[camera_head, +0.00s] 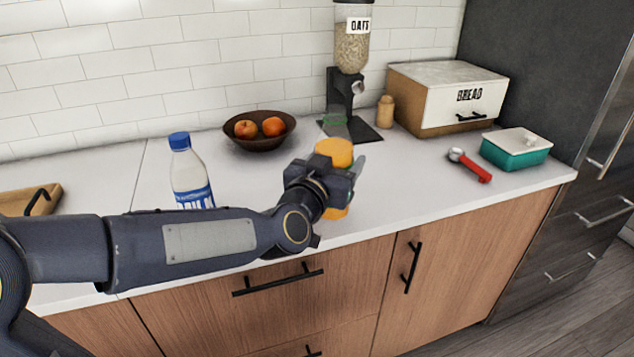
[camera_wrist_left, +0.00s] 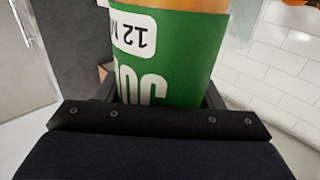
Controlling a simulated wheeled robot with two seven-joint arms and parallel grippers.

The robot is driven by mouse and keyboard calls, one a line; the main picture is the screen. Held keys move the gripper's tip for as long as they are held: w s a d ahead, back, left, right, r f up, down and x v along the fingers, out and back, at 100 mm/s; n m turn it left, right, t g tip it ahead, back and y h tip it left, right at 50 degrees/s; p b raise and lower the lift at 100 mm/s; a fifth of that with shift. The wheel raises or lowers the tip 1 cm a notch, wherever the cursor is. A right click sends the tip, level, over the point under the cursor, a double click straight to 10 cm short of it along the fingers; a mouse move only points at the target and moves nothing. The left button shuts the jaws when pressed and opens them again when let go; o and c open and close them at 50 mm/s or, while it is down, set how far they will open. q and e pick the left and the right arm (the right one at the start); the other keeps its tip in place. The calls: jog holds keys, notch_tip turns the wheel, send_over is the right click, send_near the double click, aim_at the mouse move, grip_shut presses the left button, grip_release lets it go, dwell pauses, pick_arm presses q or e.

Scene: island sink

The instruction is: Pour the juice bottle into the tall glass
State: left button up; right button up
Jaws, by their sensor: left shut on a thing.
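My left gripper (camera_head: 340,182) is shut around the middle of the juice bottle (camera_head: 335,152), near the counter's front edge. The bottle has an orange top and an orange lower end and looks roughly upright; the gripper hides its middle. In the left wrist view the bottle's green label (camera_wrist_left: 180,50) with white lettering fills the space between the fingers. A faint, clear greenish shape (camera_head: 336,121) in front of the oats dispenser may be the tall glass; its outline is hard to tell. My right gripper is not in view.
A blue-capped bottle (camera_head: 188,172) stands left of my gripper, behind my forearm. A fruit bowl (camera_head: 259,143), the oats dispenser (camera_head: 341,90), a wooden shaker (camera_head: 385,111) and a bread box (camera_head: 430,108) stand at the back. A red-handled scoop (camera_head: 473,168) and a teal dish (camera_head: 515,153) lie right.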

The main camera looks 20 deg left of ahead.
pick_arm(q)
jog(key=shift+w+d+f+b, duration=0.35)
jog(key=shift+d+f, duration=0.2)
jog(key=shift+f, duration=0.1)
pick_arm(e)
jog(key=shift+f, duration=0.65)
pick_arm(q)
jog(key=shift+r, duration=0.1)
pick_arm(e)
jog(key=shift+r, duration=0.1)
